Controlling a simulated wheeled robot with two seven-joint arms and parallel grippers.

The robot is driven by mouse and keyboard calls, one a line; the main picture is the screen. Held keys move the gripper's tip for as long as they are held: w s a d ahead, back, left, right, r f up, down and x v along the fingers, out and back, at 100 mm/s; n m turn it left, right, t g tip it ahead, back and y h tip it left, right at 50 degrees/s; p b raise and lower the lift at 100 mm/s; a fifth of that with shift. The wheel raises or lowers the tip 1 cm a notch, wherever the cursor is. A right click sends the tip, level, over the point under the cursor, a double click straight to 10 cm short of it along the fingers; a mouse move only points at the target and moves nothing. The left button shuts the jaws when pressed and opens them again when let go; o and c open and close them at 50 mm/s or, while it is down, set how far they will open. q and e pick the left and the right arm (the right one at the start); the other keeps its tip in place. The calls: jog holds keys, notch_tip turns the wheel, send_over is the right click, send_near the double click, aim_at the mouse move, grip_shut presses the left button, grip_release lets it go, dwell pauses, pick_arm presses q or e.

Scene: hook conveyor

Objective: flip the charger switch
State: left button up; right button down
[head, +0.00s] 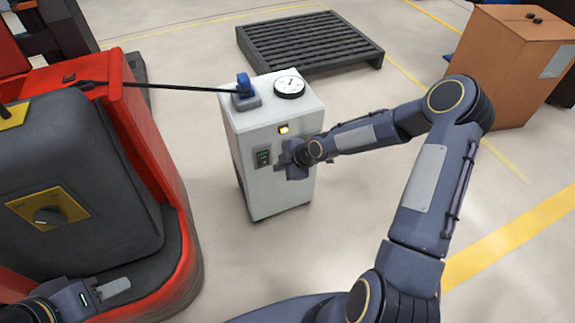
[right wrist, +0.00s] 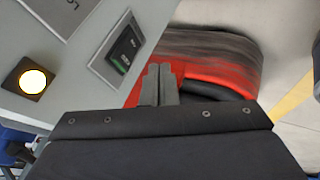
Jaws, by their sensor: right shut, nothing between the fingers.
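The charger (head: 275,185) is a pale grey upright cabinet in the middle of the head view. Its switch (head: 263,158) is a dark rocker with a green part on the front face, and it also shows in the right wrist view (right wrist: 124,48). My right gripper (head: 283,158) is at the front face, just right of the switch. In the right wrist view its fingers (right wrist: 160,72) are shut and empty, beside the switch; whether they touch the panel is unclear. My left gripper (head: 115,288) is low at the left, away from the charger; its jaw state is unclear.
A lit lamp (head: 283,129) sits above the switch. A gauge (head: 289,87) and blue plug (head: 243,84) with a black cable top the charger. A red vehicle (head: 150,160) stands left, a dark pallet (head: 310,42) behind, a brown box (head: 510,65) right. Floor between is clear.

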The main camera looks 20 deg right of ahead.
aim_at(264, 159)
jog(key=w, duration=0.1)
jog(key=w+a+f, duration=0.1)
jog(key=w, duration=0.1)
jog(key=w+b, duration=0.1)
jog(key=w, duration=0.1)
jog(key=shift+w+a+f, duration=0.2)
jog(key=shift+a+f, duration=0.05)
jog(key=shift+f, duration=0.15)
